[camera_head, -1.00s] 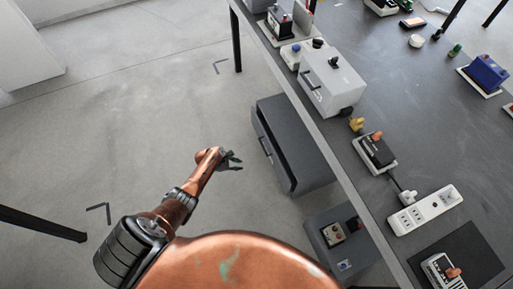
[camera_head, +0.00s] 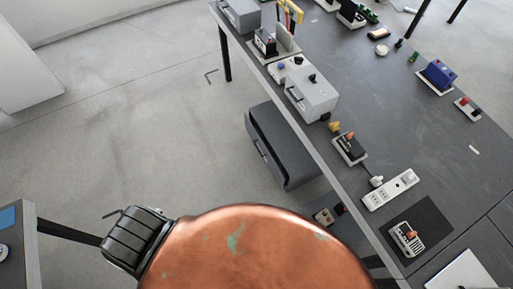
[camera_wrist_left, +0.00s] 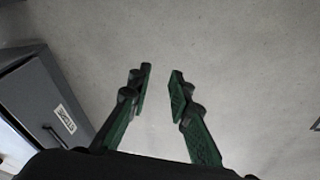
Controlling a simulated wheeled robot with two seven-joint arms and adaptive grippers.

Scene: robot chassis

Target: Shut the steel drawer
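A dark grey cabinet (camera_head: 284,151) stands on the floor under the table's left edge in the head view, with a handle (camera_head: 262,149) on its left-facing front. A dark strip runs along its top behind the front; I cannot tell how far the drawer stands out. In the left wrist view, a grey cabinet corner (camera_wrist_left: 38,85) with a white label (camera_wrist_left: 64,120) shows at the left; the label is too blurred to read. My left gripper (camera_wrist_left: 161,75) is open and empty over bare floor, to the right of that cabinet. The head view does not show either gripper.
A long dark table (camera_head: 440,130) carries a light grey box (camera_head: 312,97), a white power strip (camera_head: 390,190) and several small devices. Another table (camera_head: 18,245) stands at lower left. The floor (camera_head: 150,120) left of the cabinet is clear.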

